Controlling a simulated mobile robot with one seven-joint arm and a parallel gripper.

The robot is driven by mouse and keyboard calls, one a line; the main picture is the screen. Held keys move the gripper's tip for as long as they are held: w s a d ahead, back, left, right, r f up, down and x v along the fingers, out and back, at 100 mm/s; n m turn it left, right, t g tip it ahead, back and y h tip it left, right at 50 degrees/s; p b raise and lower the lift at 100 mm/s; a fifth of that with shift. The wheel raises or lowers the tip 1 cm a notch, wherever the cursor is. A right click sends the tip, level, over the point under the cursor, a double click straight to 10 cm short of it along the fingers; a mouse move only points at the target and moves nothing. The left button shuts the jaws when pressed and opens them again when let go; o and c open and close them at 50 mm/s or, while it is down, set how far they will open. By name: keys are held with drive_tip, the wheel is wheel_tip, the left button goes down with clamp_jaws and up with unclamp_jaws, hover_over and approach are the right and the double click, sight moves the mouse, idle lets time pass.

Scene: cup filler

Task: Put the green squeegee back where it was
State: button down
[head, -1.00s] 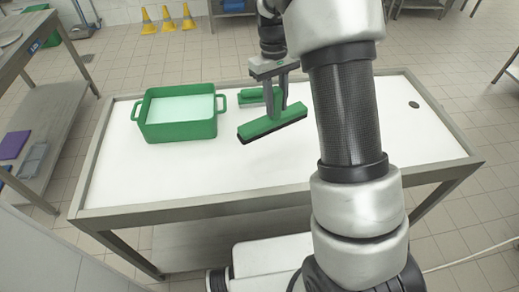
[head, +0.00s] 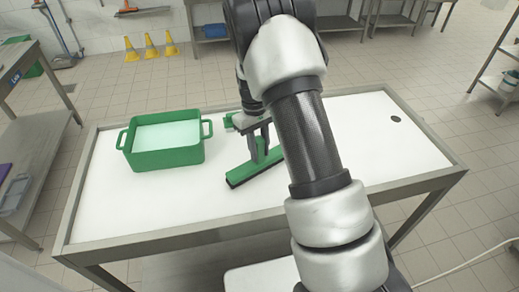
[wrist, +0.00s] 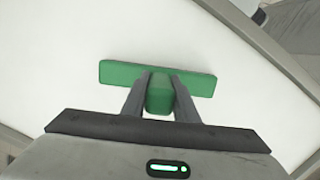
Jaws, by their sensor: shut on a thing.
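The green squeegee (head: 241,174) has a long green bar with a dark lower edge and a short green handle. It is over the white table (head: 180,205), right of and nearer than the green tub. I cannot tell whether its bar touches the table. My gripper (head: 261,148) is shut on the handle from above. In the wrist view, the handle (wrist: 160,92) sits between the two grey fingers, and the bar (wrist: 120,73) runs across just beyond the fingertips. The ends of the bar stick out on both sides.
The green tub (head: 165,158) with pale liquid stands on the table's left part. Another green object (head: 229,121) lies behind my gripper, mostly hidden. A small dark disc (head: 396,119) is at the far right. The front left of the table is bare. My arm hides the middle.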

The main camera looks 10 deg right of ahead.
drive_tip(key=shift+f, duration=0.1)
drive_tip(key=c, duration=1.4)
unclamp_jaws()
